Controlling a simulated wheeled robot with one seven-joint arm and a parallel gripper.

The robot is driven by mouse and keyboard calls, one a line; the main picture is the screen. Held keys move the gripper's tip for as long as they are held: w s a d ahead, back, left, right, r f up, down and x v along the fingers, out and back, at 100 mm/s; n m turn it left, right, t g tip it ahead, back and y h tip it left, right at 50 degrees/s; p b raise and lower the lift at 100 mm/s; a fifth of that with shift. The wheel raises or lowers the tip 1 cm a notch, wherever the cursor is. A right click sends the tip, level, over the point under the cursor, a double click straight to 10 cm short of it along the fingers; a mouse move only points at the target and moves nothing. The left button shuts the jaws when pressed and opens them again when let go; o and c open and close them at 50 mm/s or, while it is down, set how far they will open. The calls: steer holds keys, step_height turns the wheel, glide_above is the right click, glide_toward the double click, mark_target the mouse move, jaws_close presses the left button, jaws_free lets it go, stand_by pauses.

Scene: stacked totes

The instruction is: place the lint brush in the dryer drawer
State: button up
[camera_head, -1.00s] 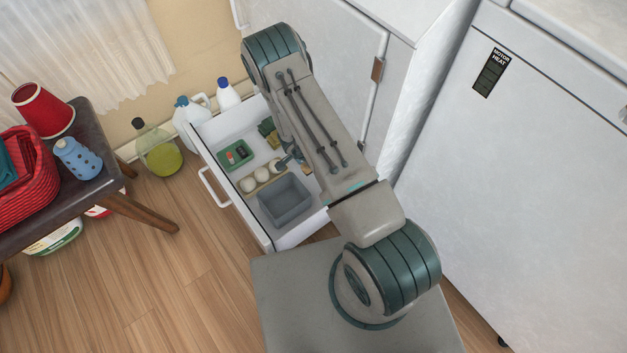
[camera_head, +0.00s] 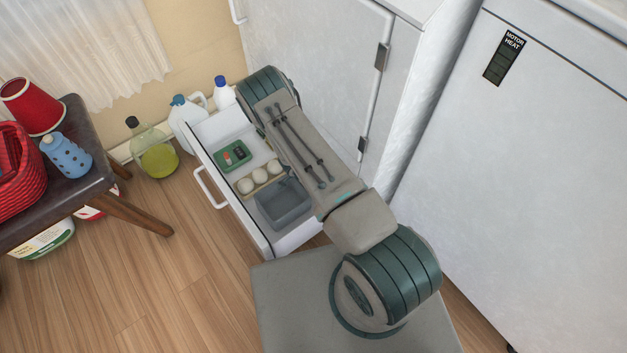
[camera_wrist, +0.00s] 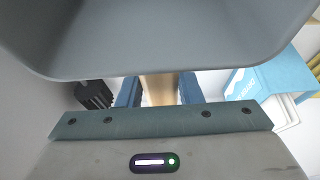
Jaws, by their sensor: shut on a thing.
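The dryer drawer (camera_head: 213,178) is pulled open in the head view. In the wrist view my gripper (camera_wrist: 159,84) has its two blue fingers shut on a tan, wooden-looking piece (camera_wrist: 158,92), which I take to be the lint brush's handle. The rest of the brush is hidden. A grey bin (camera_wrist: 155,40) fills the top of the wrist view, close to the fingers. It also shows inside the drawer in the head view (camera_head: 283,205). My arm hides most of my gripper in the head view.
The wrist view shows a black ribbed item (camera_wrist: 94,93) at left and a light-blue box (camera_wrist: 255,80) at right. Bottles (camera_head: 186,115) stand behind the drawer; a dark table (camera_head: 90,180) is at left.

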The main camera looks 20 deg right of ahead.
steer(key=shift+f+b, duration=0.5)
steer(key=shift+f, duration=0.1)
steer(key=o, duration=1.1)
steer(key=shift+c, duration=0.2)
